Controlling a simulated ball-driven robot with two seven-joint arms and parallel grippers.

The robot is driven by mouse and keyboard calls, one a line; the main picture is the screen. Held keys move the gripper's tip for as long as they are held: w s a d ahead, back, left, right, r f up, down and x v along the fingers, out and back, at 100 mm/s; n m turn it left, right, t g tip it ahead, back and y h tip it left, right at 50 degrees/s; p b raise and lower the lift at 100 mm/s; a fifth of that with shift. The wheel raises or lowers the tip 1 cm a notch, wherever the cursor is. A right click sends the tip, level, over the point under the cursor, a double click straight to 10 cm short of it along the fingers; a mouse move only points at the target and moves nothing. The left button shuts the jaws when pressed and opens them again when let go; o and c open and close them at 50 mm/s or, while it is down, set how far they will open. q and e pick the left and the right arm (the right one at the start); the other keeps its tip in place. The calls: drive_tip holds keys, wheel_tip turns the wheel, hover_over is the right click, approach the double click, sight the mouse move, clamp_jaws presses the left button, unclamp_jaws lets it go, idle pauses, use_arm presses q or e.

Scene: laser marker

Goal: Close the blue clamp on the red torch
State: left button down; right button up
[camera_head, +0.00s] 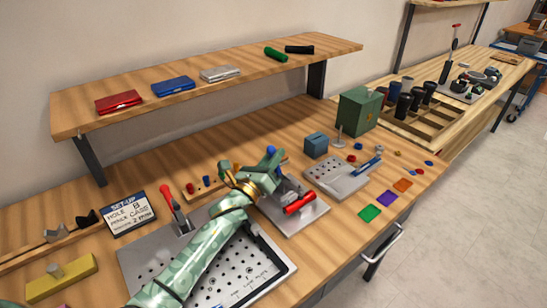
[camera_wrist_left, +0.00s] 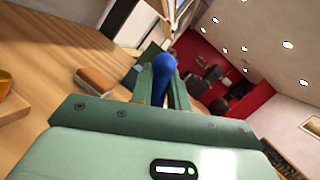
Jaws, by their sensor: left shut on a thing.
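The red torch (camera_head: 300,204) lies on a grey metal plate (camera_head: 312,218) near the middle of the bench. My left gripper (camera_head: 270,162) is just behind and left of the torch. It is shut on the blue handle of the clamp (camera_head: 271,150), whose rounded blue end shows between the fingers in the left wrist view (camera_wrist_left: 164,68). The handle stands roughly upright in the head view. My gripper hides most of the clamp's body, so I cannot tell whether its arm touches the torch. My right gripper is not in view.
A red-handled clamp (camera_head: 168,200) stands left on a holed plate, behind my left forearm. A second holed plate (camera_head: 325,177) with a blue-handled item, a small blue box (camera_head: 316,145) and a green box (camera_head: 358,110) are to the right. A shelf (camera_head: 225,78) overhangs the back.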

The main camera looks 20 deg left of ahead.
use_arm(q)
drive_tip(key=c, duration=1.4)
unclamp_jaws()
drive_tip(key=shift+a+r, duration=0.15)
drive_tip(key=shift+r, duration=0.25)
drive_tip(key=shift+o, duration=0.2)
drive_tip(key=shift+f, duration=0.15)
drive_tip(key=p+v, duration=0.1)
drive_tip(key=v, duration=0.3)
drive_tip(key=r+p+v, duration=0.1)
drive_tip(key=p+v, duration=0.1)
drive_tip(key=v, duration=0.3)
drive_tip(key=r+p+v, duration=0.1)
drive_tip(key=v, duration=0.4)
drive_tip(key=shift+s+r, duration=0.2)
drive_tip(key=shift+s+a, duration=0.1)
drive_tip(key=shift+s, duration=0.35)
